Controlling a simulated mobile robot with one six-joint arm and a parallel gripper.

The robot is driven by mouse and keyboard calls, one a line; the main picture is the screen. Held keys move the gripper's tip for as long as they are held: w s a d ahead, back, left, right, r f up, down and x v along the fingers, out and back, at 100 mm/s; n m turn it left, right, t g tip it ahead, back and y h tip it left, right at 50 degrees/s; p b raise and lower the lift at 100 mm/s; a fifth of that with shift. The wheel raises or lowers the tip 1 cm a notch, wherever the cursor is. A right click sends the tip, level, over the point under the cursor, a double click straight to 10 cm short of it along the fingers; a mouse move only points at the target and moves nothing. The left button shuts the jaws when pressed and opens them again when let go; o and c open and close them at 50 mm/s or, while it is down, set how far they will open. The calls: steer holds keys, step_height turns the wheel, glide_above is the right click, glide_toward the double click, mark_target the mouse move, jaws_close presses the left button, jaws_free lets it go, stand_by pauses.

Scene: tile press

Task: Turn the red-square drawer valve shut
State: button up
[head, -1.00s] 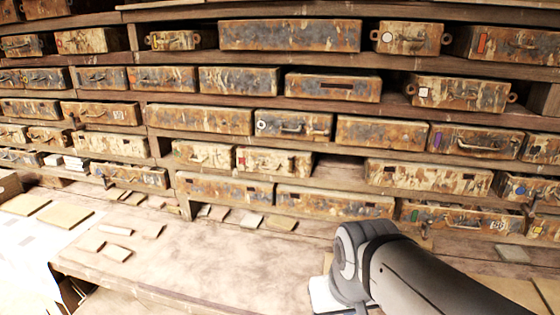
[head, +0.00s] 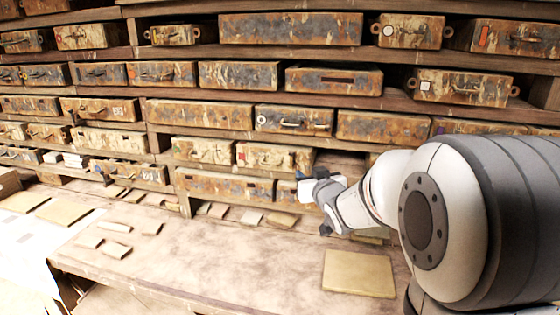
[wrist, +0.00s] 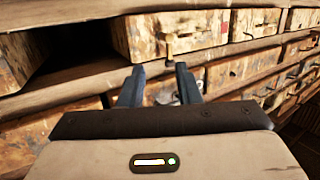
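The red-square drawer (head: 275,158) is a rusty, cream-patched front in the middle of the shelves in the head view, with a small red mark at its left and a handle-like fitting on its face. Whether its valve is open or shut is too small to tell. My gripper (head: 312,192) is in front of the lower row, below and right of this drawer, apart from it. In the wrist view my gripper (wrist: 158,85) has its two dark fingers spread with nothing between them.
Rows of similar drawers fill the curved wooden shelves. An empty slot lies right of the red-square drawer. Loose tiles (head: 252,218) lie along the shelf foot, and a large tan tile (head: 358,273) lies on the bench (head: 215,265). My arm hides the right-hand lower drawers.

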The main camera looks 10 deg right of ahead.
mark_target(291, 156)
steer(key=w+a+t+y+p, duration=0.1)
steer(key=w+a+p, duration=0.1)
steer(key=w, duration=0.7)
steer(key=shift+w+a+r+n, duration=0.2)
steer(key=shift+r+n, duration=0.2)
steer(key=shift+r, duration=0.05)
steer(key=shift+a, duration=0.1)
jaws_close()
